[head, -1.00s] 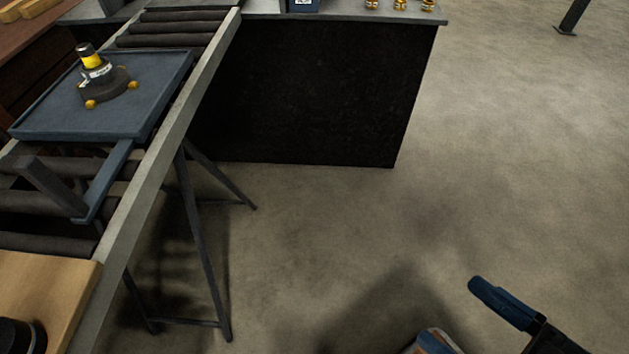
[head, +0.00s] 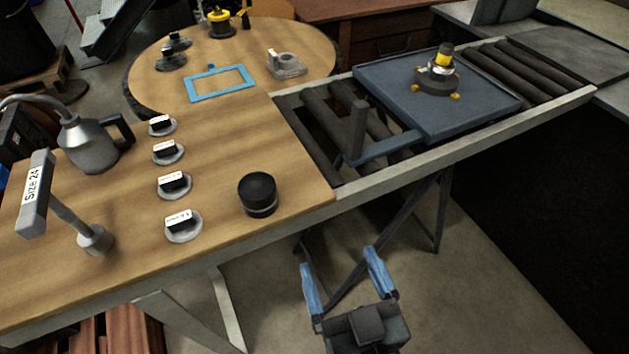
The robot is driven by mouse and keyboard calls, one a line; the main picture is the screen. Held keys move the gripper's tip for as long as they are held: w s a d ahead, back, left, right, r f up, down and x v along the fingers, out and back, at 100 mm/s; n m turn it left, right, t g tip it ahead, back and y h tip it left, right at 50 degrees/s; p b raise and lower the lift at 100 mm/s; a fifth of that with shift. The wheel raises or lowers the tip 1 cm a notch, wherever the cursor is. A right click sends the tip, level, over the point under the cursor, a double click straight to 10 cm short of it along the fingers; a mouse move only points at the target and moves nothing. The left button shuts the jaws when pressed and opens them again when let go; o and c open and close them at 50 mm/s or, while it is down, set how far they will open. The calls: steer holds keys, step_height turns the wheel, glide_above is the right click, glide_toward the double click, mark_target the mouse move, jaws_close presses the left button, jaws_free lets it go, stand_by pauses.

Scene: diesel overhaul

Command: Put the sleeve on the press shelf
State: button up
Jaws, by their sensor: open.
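A short black cylinder with a pale band near its base (head: 257,194) stands upright near the right front edge of the wooden bench; it may be the sleeve, but I cannot tell for sure. No press shelf can be made out for certain. My gripper (head: 342,262) is open and empty, with two blue fingers spread apart. In the picture it is below the bench's front edge, over the floor, to the lower right of the black cylinder and apart from it.
The wooden bench (head: 120,255) holds several labelled discs (head: 174,185), a grey can (head: 90,145) and a "Size 24" stand (head: 37,195). A round table (head: 235,50) bears a blue frame (head: 220,84). A blue-grey tray (head: 400,95) with a yellow-black assembly (head: 438,75) sits on the roller conveyor (head: 400,180).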

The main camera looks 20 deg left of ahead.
steer(key=n+g+y, duration=0.1)
steer(key=y, duration=0.1)
glide_toward(262, 200)
steer(key=x, duration=0.5)
steer(key=shift+w+d+f, duration=0.15)
steer(key=shift+f, duration=0.05)
steer(key=shift+w+a, duration=0.15)
steer(key=shift+a, duration=0.15)
steer(key=p+x, duration=0.1)
steer(key=x, duration=0.6)
steer(key=shift+a+r+p, duration=0.15)
steer(key=shift+a+p, duration=0.05)
steer(key=shift+p, duration=0.15)
steer(key=shift+c, duration=0.2)
